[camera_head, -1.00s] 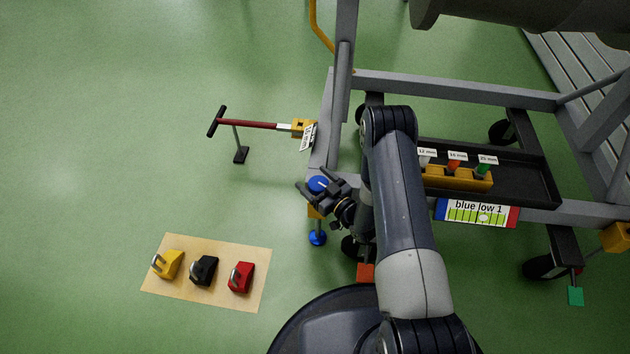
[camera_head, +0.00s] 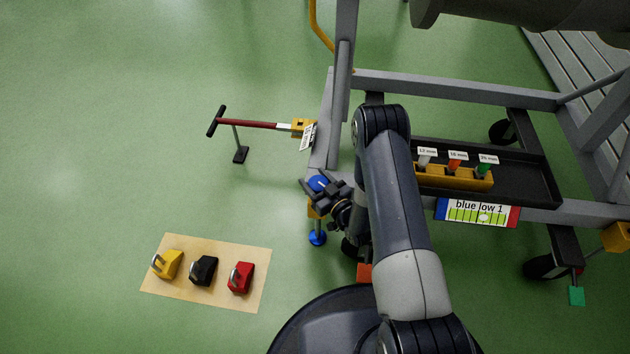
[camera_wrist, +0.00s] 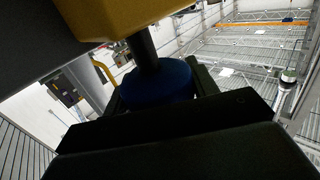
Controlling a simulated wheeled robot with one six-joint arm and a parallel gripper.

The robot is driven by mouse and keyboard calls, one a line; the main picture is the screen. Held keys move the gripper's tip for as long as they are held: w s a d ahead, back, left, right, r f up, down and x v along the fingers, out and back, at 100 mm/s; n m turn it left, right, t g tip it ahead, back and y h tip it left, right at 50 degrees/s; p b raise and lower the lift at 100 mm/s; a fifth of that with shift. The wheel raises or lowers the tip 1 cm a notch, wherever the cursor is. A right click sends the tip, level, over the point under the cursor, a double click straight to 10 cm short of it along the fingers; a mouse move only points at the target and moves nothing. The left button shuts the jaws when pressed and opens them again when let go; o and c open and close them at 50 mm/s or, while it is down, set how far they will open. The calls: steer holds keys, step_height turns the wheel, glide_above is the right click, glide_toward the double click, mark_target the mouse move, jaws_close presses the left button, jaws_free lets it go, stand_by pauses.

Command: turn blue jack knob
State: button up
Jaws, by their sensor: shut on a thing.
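The blue jack knob (camera_head: 317,184) sits at the front left corner of the grey stand, above a yellow block and a blue foot (camera_head: 317,238). My gripper (camera_head: 318,192) is at the knob, with its fingers on either side of it. In the wrist view the blue knob (camera_wrist: 157,84) shows between my gripper's two dark fingers (camera_wrist: 158,92), under a dark shaft and a yellow block (camera_wrist: 120,15). My gripper is shut on the knob. Part of the knob is hidden by the fingers.
The grey stand frame (camera_head: 455,88) carries a black tray with a yellow socket holder (camera_head: 455,178). A label reading "blue low 1" (camera_head: 478,212) hangs in front. A red tow bar (camera_head: 250,124) lies left. A board (camera_head: 182,286) holds three padlocks. Open green floor lies left.

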steer(key=m+t+h+b, duration=0.1)
steer(key=m+h, duration=0.1)
steer(key=h, duration=0.2)
steer(key=m+t+h+b, duration=0.2)
steer(key=m+h, duration=0.1)
steer(key=h, duration=0.1)
steer(key=shift+d+f, duration=0.15)
steer(key=shift+d+m+g+h+b, duration=0.2)
steer(key=shift+m+h+b, duration=0.45)
steer(key=shift+m+h, duration=0.75)
steer(key=shift+d+m+g+h+b, duration=0.15)
steer(key=shift+m+h+b, duration=0.6)
steer(key=shift+h, duration=1.05)
steer(key=shift+d+m+h, duration=0.1)
steer(key=shift+m+h, duration=0.2)
steer(key=shift+m, duration=0.05)
steer(key=o, duration=1)
steer(key=shift+w, duration=0.1)
steer(key=p+v, duration=0.3)
steer(key=v, duration=0.8)
steer(key=shift+w+d, duration=0.1)
steer(key=shift+w, duration=0.05)
